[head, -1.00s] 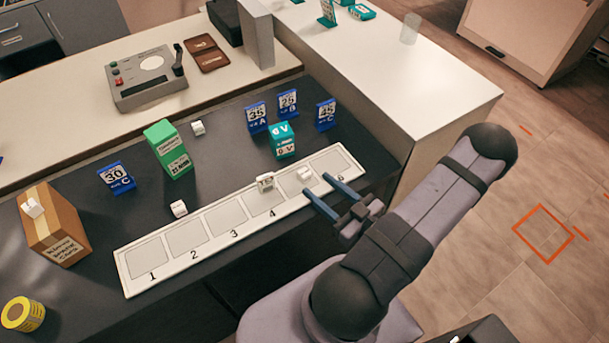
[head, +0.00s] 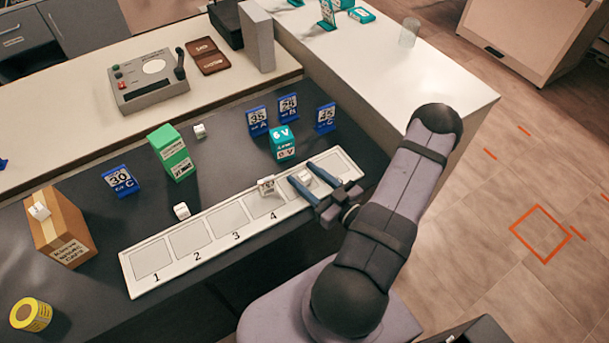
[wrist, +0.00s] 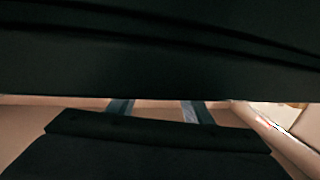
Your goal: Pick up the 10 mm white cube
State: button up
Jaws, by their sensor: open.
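Several small white cubes show in the head view, and their size markings are too small to read. One cube (head: 305,178) lies on the numbered strip, between the two blue fingers of my gripper (head: 299,172). My gripper is open; I cannot tell whether a finger touches that cube. Another cube (head: 266,186) stands just left of the fingers. In the wrist view the fingers (wrist: 158,110) are apart; dark shapes hide most else.
The numbered white strip (head: 128,266) lies along the dark counter's front. Behind my gripper stand a teal box (head: 283,142) and blue number cards (head: 257,120). A green box (head: 171,152), cardboard box (head: 62,228) and yellow roll (head: 31,314) stand left.

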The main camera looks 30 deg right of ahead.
aim_at(304, 175)
jog(key=shift+w+a, duration=0.1)
jog(key=shift+w, duration=0.25)
jog(key=c, duration=1.1)
jog(key=shift+r, duration=0.1)
jog(key=shift+r, duration=4.9)
